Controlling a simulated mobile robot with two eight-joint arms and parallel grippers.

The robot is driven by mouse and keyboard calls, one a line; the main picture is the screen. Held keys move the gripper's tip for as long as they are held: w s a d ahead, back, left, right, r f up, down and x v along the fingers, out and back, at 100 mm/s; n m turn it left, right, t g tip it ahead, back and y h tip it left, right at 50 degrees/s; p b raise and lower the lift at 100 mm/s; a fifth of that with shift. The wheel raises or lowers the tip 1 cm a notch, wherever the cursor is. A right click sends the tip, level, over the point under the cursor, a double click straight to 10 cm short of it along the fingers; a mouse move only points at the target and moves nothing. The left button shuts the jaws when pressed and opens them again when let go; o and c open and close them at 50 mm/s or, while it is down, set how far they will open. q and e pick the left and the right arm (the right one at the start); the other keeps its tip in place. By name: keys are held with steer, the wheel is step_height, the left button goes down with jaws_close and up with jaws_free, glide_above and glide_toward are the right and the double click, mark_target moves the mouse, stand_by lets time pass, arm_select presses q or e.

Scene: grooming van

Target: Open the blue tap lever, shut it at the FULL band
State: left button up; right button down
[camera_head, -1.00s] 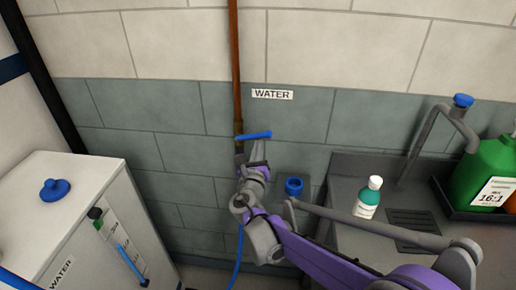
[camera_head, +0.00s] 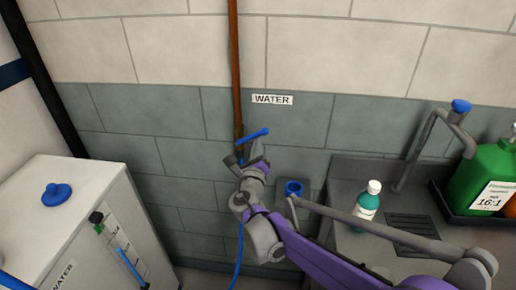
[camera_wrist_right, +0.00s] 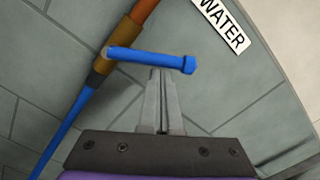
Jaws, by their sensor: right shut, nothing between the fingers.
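The blue tap lever (camera_head: 253,136) sticks out to the right from the brass valve on the copper pipe, its free end tilted up. It also shows in the right wrist view (camera_wrist_right: 150,57), joined to the brass valve (camera_wrist_right: 104,64). My right gripper (camera_head: 251,148) is shut and empty, its fingertips just below the lever; I cannot tell if they touch it. The white tank (camera_head: 95,180) at left has a sight gauge with a blue column (camera_head: 131,264) in its lower part and a green band (camera_head: 99,226) near its top. My left gripper is out of view.
A blue hose (camera_head: 238,255) hangs below the valve. A WATER sign (camera_head: 272,99) is on the wall. A blue-topped fitting (camera_head: 293,188), a teal bottle (camera_head: 366,205), a grey tap (camera_head: 425,140) and a green jug (camera_head: 480,175) stand at right. A blue cap (camera_head: 56,194) sits on the tank.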

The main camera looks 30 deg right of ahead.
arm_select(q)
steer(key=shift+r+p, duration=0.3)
arm_select(e)
steer(key=shift+w+a+r+n, duration=0.2)
steer(key=shift+a+r+n, duration=0.05)
steer(key=shift+r+n, duration=0.45)
steer(key=shift+r, duration=0.1)
